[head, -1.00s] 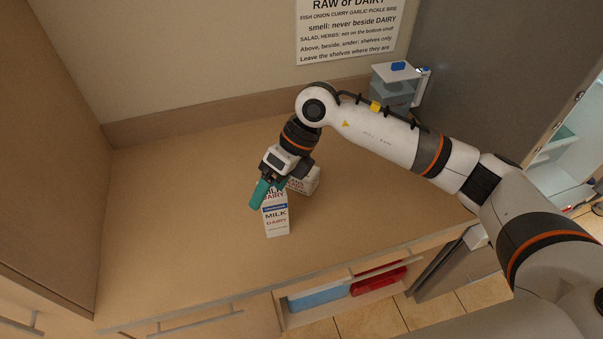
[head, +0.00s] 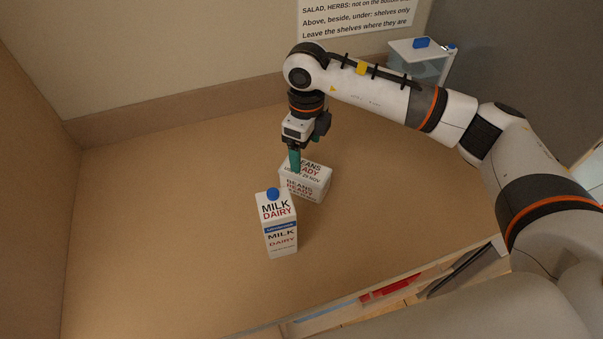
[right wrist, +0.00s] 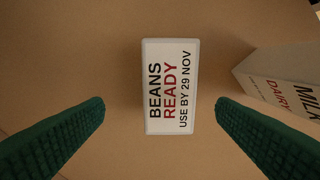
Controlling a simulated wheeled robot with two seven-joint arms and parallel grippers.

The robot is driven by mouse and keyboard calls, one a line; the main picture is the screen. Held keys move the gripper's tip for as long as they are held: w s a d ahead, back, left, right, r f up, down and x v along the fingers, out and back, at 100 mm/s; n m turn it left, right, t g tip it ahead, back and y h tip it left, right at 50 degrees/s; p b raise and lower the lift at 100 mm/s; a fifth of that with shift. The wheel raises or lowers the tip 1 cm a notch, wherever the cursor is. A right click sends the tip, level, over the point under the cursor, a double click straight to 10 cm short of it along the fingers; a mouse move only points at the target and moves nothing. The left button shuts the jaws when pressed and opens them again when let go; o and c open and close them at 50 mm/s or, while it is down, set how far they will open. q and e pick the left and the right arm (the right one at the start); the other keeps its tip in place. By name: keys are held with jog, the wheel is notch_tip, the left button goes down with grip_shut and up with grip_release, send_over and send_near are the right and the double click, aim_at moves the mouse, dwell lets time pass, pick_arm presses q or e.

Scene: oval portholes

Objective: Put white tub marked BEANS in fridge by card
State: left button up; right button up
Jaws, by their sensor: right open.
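The white tub marked BEANS READY (head: 303,190) stands on the counter behind and to the right of the milk carton. In the right wrist view the tub (right wrist: 170,86) shows its lid, with "USE BY 29 NOV", between the two green fingers. My right gripper (head: 296,160) points down just above the tub; in the right wrist view its fingers (right wrist: 160,112) are apart, one on each side of the tub, with gaps. The card (head: 357,18) on the back wall is partly cut off. The fridge interior and my left gripper are not in view.
A milk carton marked DAIRY (head: 279,225) with a blue cap stands close to the tub; it also shows in the right wrist view (right wrist: 285,85). A clear bin with a blue piece (head: 422,62) is at the back right. The counter's left side is bare.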

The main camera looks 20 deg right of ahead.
aim_at(306, 169)
jog(key=f, duration=0.1)
jog(key=s+f+p, duration=0.1)
jog(key=f, duration=0.1)
jog(key=shift+s+f+p, duration=0.15)
jog(key=shift+f+p, duration=0.1)
jog(key=shift+p, duration=0.05)
jog(key=shift+f, duration=0.65)
jog(key=f+p, duration=0.1)
jog(key=f, duration=0.1)
jog(key=f+p, duration=0.2)
jog(key=shift+a+f, duration=0.2)
jog(key=shift+f, duration=0.05)
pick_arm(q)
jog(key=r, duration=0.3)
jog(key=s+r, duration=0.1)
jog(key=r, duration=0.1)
pick_arm(e)
jog(key=shift+f, duration=0.4)
jog(key=shift+c, duration=0.3)
